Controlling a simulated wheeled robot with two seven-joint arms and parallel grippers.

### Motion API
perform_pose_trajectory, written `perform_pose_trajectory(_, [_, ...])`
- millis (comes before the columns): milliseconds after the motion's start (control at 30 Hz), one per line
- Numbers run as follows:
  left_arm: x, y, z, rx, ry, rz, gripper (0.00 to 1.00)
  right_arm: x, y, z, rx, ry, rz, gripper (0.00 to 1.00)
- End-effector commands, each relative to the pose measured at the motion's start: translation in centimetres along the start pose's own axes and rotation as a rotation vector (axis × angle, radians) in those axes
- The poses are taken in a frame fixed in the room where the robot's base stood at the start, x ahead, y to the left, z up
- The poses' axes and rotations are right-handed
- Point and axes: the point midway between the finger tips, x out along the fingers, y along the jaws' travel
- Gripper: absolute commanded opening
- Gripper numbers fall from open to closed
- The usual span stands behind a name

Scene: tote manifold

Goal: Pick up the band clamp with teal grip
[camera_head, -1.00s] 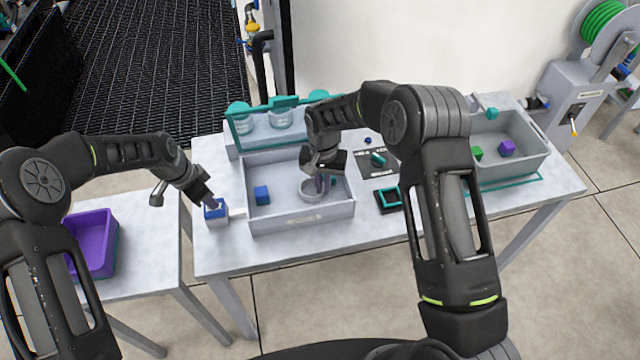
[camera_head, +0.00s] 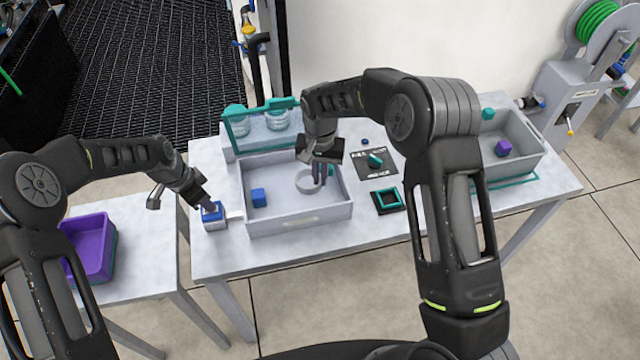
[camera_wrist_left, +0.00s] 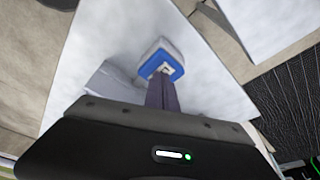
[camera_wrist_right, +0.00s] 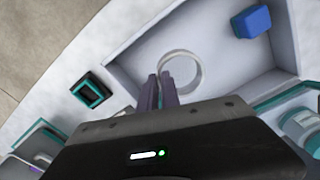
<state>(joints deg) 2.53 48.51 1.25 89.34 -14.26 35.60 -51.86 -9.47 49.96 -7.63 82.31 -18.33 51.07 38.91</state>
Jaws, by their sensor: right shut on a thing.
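The band clamp (camera_head: 305,190) is a pale grey ring with a small teal part beside my fingers. It is within the grey tote (camera_head: 300,224) at the middle of the table. My right gripper (camera_head: 320,180) points down and is shut on the ring's edge. The right wrist view shows its fingers (camera_wrist_right: 166,80) at the side of the ring (camera_wrist_right: 192,62). I cannot tell whether the ring is clear of the tote floor. My left gripper (camera_head: 209,205) looks shut, with its fingertips at the top of a blue-and-white block (camera_head: 213,220) left of the tote.
A blue cube (camera_head: 259,197) lies in the tote's left part. A teal-framed rack with jars (camera_head: 260,125) stands behind it. Right are a black square holder with teal frame (camera_head: 388,199) and a grey bin (camera_head: 535,160) with a purple cube (camera_head: 503,148). A purple bin (camera_head: 88,245) is far left.

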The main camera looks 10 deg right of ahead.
Motion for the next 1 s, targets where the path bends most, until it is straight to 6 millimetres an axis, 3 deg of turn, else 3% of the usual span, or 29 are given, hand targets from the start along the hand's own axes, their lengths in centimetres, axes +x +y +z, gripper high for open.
perform_pose_trajectory(100, [0.1, 0.0, 0.1, 0.0, -0.001, 0.001, 0.0, -2.5, 0.0, -0.1, 0.0, 0.004, -0.002, 0.0])
perform_pose_trajectory(300, [0.1, 0.0, 0.1, 0.0, -0.001, 0.001, 0.0, -5.0, 0.0, 0.0, 0.001, 0.001, -0.001, 0.0])
perform_pose_trajectory(1000, [0.1, 0.0, 0.1, 0.0, -0.001, 0.001, 0.0, -5.4, 0.0, 0.0, 0.0, 0.001, 0.0, 0.0])
